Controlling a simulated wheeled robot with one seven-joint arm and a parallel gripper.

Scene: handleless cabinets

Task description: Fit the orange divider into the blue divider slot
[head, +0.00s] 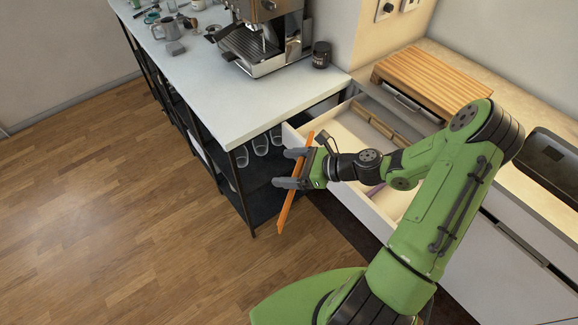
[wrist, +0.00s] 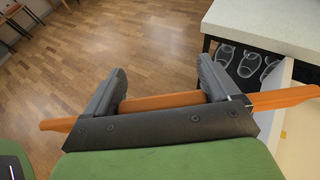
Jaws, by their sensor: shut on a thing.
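The orange divider (head: 295,200) is a long thin board. My gripper (head: 285,169) is shut on it near its middle and holds it in the air, tilted, just left of the open drawer. In the wrist view the divider (wrist: 160,101) lies across between the two fingers and sticks out past both sides. The open white drawer (head: 348,122) has a pale floor and wooden partitions (head: 392,123) inside. My arm hides part of the drawer. I cannot make out a blue slot in either view.
A white-topped counter (head: 215,85) with a coffee machine (head: 262,40) stands left of the drawer; glasses (head: 260,145) sit on its lower shelf. A wooden board (head: 430,80) lies on the right worktop. A small purple thing (head: 375,189) shows in the drawer. The floor at left is clear.

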